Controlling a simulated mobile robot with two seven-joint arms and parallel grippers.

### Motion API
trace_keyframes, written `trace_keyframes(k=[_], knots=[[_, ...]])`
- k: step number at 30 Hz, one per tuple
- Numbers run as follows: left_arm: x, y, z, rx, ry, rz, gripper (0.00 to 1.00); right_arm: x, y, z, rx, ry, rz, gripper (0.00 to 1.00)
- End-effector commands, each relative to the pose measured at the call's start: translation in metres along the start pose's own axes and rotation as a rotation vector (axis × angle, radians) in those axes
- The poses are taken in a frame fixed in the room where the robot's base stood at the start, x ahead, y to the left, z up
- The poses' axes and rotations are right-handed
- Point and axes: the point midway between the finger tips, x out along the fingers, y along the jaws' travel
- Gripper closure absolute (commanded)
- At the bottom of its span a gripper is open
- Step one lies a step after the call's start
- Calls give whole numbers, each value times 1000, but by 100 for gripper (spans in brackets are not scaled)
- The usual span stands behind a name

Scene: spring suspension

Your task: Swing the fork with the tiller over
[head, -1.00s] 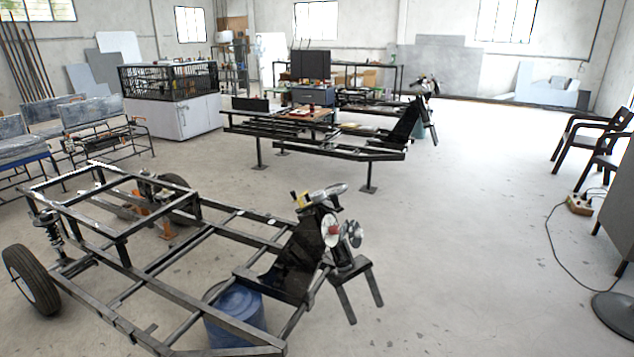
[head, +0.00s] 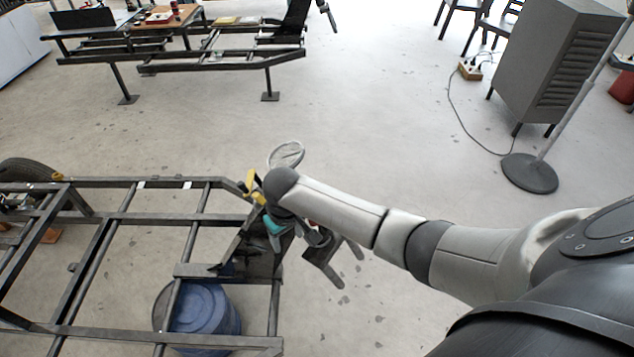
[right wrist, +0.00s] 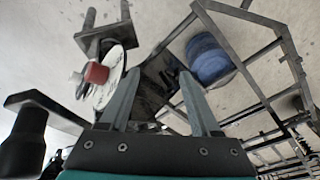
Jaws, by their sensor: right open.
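The fork (head: 338,266) hangs at the front end of the black frame, its two dark prongs pointing down and right. In the right wrist view the fork (right wrist: 103,38) is at the upper left, beside a pale disc with a red block (right wrist: 97,73). I cannot tell for sure which part is the tiller; a black grip on a dark bar (right wrist: 22,140) shows at the left there. My right gripper (head: 272,226) is over the steering head, partly hidden by my own arm. Its fingers (right wrist: 160,72) are open, with the dark head plate behind them. I cannot tell whether they touch anything.
The black tube frame (head: 120,220) fills the lower left, with a blue drum (head: 203,308) under its front. A second frame (head: 215,62) stands behind. A grey cooler (head: 552,65) and a round stand base (head: 530,173) are at the right.

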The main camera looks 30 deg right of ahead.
Motion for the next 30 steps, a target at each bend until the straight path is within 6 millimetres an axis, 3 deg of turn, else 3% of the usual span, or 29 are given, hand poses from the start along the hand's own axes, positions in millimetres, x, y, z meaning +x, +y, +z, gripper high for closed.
trace_keyframes(k=[1,6,9,13,16,20,30], knots=[[-11,0,1,0,-4,1,50,-40,6,-17,-9,-1,25,36],[-28,2,6,1,-14,3,50,-137,27,-38,-22,-59,125,36],[-34,3,10,3,-22,5,50,-179,39,-39,-21,-91,186,36],[-38,4,13,3,-27,7,50,-211,51,-38,-14,-121,244,36],[-39,4,12,3,-26,7,50,-221,56,-36,-10,-133,265,36],[-38,4,10,3,-23,7,50,-213,60,-34,-8,-140,272,36],[-30,3,4,2,-12,6,50,-147,78,-24,-8,-141,272,36]])
